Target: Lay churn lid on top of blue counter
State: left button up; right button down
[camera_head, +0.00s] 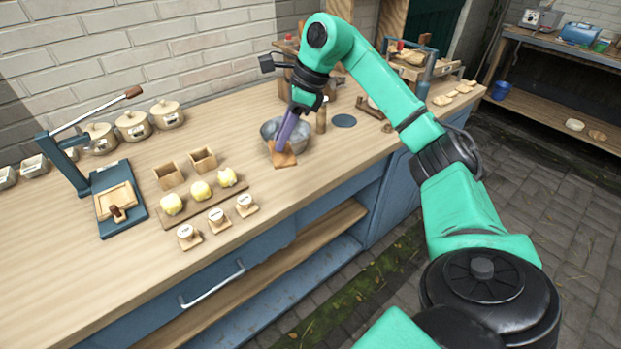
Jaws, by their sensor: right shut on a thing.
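My right arm reaches in from the lower right over the blue counter (105,275), which has a pale wooden top and blue fronts. My right gripper (281,146), at the end of a purple part pointing down, is shut on a small brown wooden piece, which looks like the churn lid (284,160). The lid is low over the wooden top, just in front of a grey metal bowl (268,130). I cannot tell whether it touches the top. My left gripper is not in view.
A blue press (120,222) stands at the left. Nearer the middle are a board with yellow lumps (200,191), two small wooden boxes (203,160) and labelled pieces (216,218). Lidded crocks (133,125) line the wall. The top's front strip right of the labelled pieces is clear.

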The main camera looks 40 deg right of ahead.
jog(key=w+d+r+m+t+h+b, duration=0.15)
jog(key=d+r+m+h, duration=0.5)
jog(key=m, duration=0.65)
jog(key=shift+m+t+y, duration=0.3)
jog(key=shift+t+y, duration=0.05)
jog(key=shift+y, duration=0.3)
jog(key=f+b, duration=0.1)
jog(key=f, duration=0.5)
jog(key=d+f+b, duration=0.1)
jog(key=f, duration=0.6)
jog(key=d+f+b, duration=0.1)
jog(key=f, duration=0.5)
jog(key=shift+s+d+f+b, duration=0.2)
jog(key=shift+s+b, duration=0.05)
jog(key=shift+b, duration=0.15)
jog(key=shift+f, duration=0.1)
jog(key=c, duration=0.7)
grip_release()
jog(key=v, duration=1.2)
